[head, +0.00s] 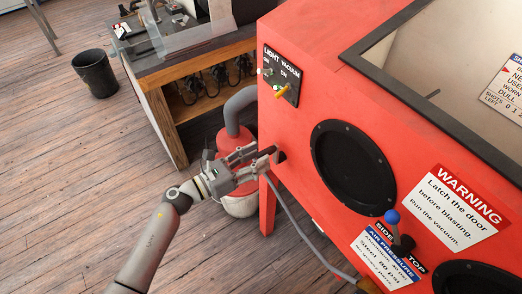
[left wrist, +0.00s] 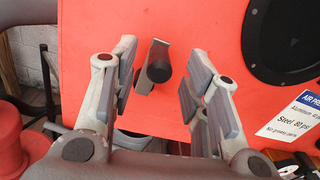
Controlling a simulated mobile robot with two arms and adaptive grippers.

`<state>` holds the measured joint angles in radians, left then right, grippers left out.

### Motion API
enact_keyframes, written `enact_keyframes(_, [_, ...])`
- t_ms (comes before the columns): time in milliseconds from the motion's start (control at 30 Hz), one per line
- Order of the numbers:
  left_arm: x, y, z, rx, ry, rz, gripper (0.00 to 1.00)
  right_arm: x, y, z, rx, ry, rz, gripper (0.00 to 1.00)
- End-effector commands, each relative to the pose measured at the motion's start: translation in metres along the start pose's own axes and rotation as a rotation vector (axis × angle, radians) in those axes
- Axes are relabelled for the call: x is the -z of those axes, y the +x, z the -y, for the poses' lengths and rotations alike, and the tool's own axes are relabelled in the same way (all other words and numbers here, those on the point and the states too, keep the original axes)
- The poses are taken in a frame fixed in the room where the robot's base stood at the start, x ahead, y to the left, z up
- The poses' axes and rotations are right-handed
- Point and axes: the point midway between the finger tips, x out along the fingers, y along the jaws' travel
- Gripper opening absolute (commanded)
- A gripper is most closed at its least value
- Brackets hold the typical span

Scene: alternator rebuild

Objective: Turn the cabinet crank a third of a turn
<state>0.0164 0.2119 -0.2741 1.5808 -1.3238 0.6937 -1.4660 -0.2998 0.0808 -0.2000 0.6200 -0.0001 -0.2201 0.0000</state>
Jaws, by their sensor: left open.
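The red cabinet (head: 300,140) fills the right of the head view. A small crank shows on its face in the left wrist view, with a grey arm and a round black knob (left wrist: 158,71). In the head view a dark part of the crank (head: 279,157) shows just past my fingertips. My left gripper (head: 262,155) is open and reaches toward the cabinet face. In the left wrist view its fingers (left wrist: 156,88) stand either side of the knob with gaps on both sides. Contact with the knob is not visible. My right gripper is out of view.
A switch plate (head: 279,77) sits above the crank, and a black round port (head: 352,167) is to its right. A blue-knobbed lever (head: 392,217) is lower right. A red vacuum canister (head: 232,148) with a grey hose stands behind my gripper. The floor at left is clear around a black bin (head: 95,73).

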Motion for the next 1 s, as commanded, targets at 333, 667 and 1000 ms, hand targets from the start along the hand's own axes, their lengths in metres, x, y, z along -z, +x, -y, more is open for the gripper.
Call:
enact_keyframes(333, [0.001,0.021,-0.001,-0.002,-0.001,-0.001,0.42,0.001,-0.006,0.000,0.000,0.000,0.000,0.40])
enact_keyframes(667, [0.001,0.020,-0.001,-0.001,-0.001,-0.001,0.26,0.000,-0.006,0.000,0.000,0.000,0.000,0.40])
enact_keyframes(1000, [0.001,0.020,-0.001,-0.001,-0.001,-0.001,0.00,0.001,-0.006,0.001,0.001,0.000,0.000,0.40])
